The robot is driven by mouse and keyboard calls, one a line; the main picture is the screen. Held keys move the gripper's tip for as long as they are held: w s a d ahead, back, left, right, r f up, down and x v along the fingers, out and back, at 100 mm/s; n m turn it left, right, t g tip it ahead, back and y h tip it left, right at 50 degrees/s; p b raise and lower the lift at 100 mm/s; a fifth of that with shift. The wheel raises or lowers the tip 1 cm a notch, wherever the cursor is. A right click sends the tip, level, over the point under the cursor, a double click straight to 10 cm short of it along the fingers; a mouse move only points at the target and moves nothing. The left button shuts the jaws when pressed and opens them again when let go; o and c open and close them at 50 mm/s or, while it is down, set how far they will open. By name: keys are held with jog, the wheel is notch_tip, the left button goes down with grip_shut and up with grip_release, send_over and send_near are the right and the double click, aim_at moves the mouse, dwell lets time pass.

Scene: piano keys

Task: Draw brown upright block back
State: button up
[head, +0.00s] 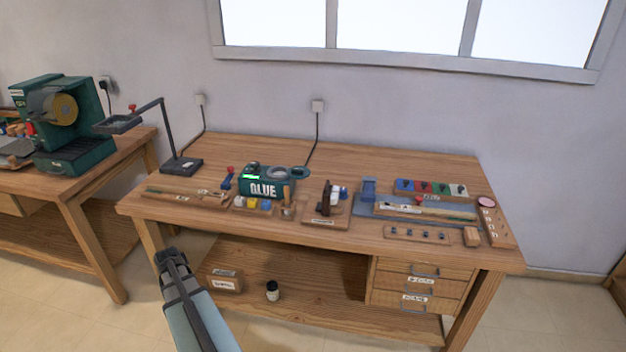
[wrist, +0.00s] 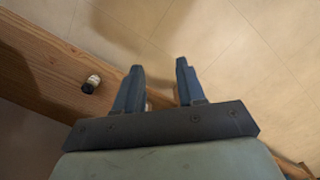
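A dark brown upright block (head: 326,198) stands on a small labelled wooden base near the middle of the workbench in the head view. White and blue parts sit close to its right side. My gripper (head: 172,256) is low in front of the bench's left end, below the tabletop and well away from both blocks. In the wrist view my gripper (wrist: 157,66) has its two fingers apart with nothing seen between them. Neither block shows in the wrist view.
The bench (head: 400,165) also holds a green glue unit (head: 264,183), a dark lamp-like stand (head: 182,165), a blue clamp-like part (head: 368,188) and a tray of coloured pieces (head: 432,187). A small jar (head: 272,291) stands on the lower shelf, also in the wrist view (wrist: 91,84).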

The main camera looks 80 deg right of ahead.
jog(key=s+d+r+m+t+h, duration=0.15)
jog(key=s+d+r, duration=0.25)
jog(key=d+r, duration=0.85)
notch_tip(320, 180, up, 28)
jog(key=m+g+h, duration=0.1)
jog(key=m+h, duration=0.3)
jog(key=m, duration=0.4)
send_over(327, 181)
jog(key=a, duration=0.5)
jog(key=shift+n+y, duration=0.25)
jog(key=x, duration=1.2)
jog(key=shift+s+f, duration=0.2)
jog(key=shift+f, duration=0.2)
jog(key=shift+c, duration=0.2)
grip_shut()
jog(key=shift+w, duration=0.1)
